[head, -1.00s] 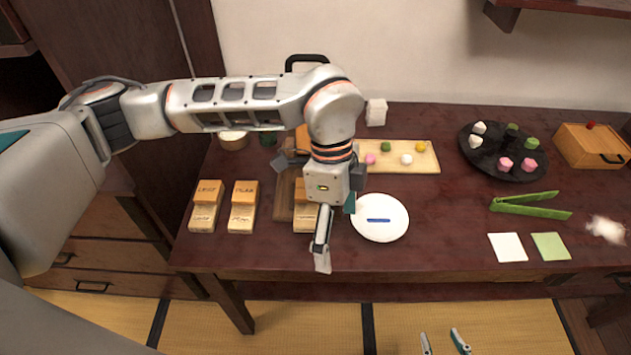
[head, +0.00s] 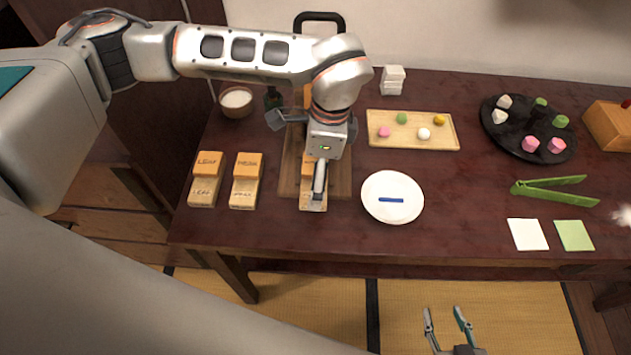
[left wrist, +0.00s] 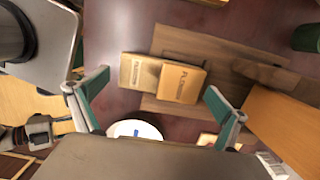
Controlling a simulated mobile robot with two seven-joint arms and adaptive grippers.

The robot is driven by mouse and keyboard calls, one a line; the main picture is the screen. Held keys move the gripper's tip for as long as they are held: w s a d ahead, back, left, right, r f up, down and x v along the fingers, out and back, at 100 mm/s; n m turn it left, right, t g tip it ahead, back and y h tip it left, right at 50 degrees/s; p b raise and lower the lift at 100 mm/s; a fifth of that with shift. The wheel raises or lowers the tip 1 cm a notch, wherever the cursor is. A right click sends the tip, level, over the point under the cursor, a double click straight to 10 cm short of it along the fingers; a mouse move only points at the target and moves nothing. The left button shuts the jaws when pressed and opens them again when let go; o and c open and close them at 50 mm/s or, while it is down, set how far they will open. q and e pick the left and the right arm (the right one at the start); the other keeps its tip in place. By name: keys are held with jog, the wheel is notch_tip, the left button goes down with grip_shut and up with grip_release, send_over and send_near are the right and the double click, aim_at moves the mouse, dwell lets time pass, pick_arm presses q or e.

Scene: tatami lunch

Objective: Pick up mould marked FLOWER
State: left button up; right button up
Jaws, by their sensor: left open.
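My left gripper (head: 319,190) is open and points down over a two-part wooden mould (head: 312,203) on the dark table. The gripper partly hides this mould in the head view. In the left wrist view the mould (left wrist: 181,82) has an orange part and a paler part, both with small lettering that seems to start with FL. It lies between and beyond the open fingers, untouched as far as I can tell. Two similar moulds stand to the left: one marked LEAF (head: 206,178), another with an unclear word (head: 246,180). My right gripper (head: 446,322) is open and empty, low before the table.
A brown board (head: 287,178) lies by the mould. A white plate (head: 378,209) with a blue item sits close on the right. Green tongs (head: 560,193) lie right.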

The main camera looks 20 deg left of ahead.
pick_arm(q)
jog(key=shift+a+f, duration=0.1)
jog(key=shift+f, duration=0.45)
jog(key=c, duration=1)
jog(key=shift+o, duration=0.2)
jog(key=shift+r, duration=0.2)
